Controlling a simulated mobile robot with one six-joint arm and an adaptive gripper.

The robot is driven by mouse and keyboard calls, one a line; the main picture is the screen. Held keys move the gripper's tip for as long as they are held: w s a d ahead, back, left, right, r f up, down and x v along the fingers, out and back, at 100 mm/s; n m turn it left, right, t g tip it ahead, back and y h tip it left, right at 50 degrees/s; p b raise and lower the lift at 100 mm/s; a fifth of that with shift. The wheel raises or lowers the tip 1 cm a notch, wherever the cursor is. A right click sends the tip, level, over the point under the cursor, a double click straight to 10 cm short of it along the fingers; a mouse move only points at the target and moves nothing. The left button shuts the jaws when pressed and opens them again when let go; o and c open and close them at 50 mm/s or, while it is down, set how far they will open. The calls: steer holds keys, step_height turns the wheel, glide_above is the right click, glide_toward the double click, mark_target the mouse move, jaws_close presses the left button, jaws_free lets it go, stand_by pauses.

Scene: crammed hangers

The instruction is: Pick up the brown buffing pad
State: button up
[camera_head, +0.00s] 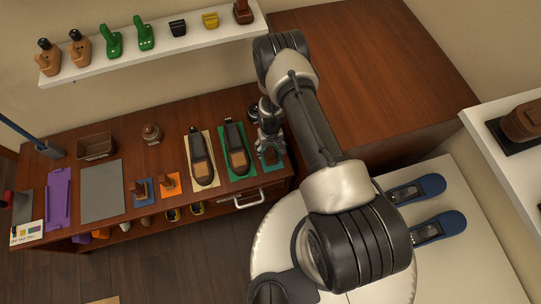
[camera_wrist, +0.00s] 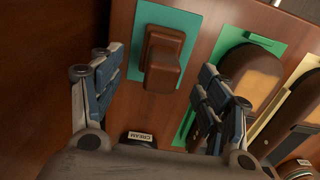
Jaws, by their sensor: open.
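A brown block with a raised grip, which looks like the brown buffing pad (camera_wrist: 163,60), lies on a small green sheet (camera_wrist: 190,22) in the wrist view. My gripper (camera_wrist: 158,85) is open, with one finger left of the pad and one right of it. The fingers appear apart from it, and I cannot tell their height above it. In the head view my gripper (camera_head: 270,138) is over the right end of the wooden table (camera_head: 110,175), and the pad there (camera_head: 270,155) is small and partly hidden by the gripper.
A shoe on a green mat (camera_head: 223,135) is close to my gripper's left, with another shoe (camera_head: 201,158) beyond it. A dark container labelled CREAM (camera_wrist: 140,137) is near the gripper's base. A tall wooden cabinet (camera_head: 370,60) stands right, and a white shelf (camera_head: 150,50) hangs above.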

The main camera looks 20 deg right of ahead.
mark_target(271, 155)
steer(key=f+b, duration=0.2)
steer(key=f, duration=0.3)
steer(key=shift+s+f, duration=0.2)
steer(key=shift+r, duration=0.1)
steer(key=shift+c, duration=0.6)
steer(key=c, duration=1.1)
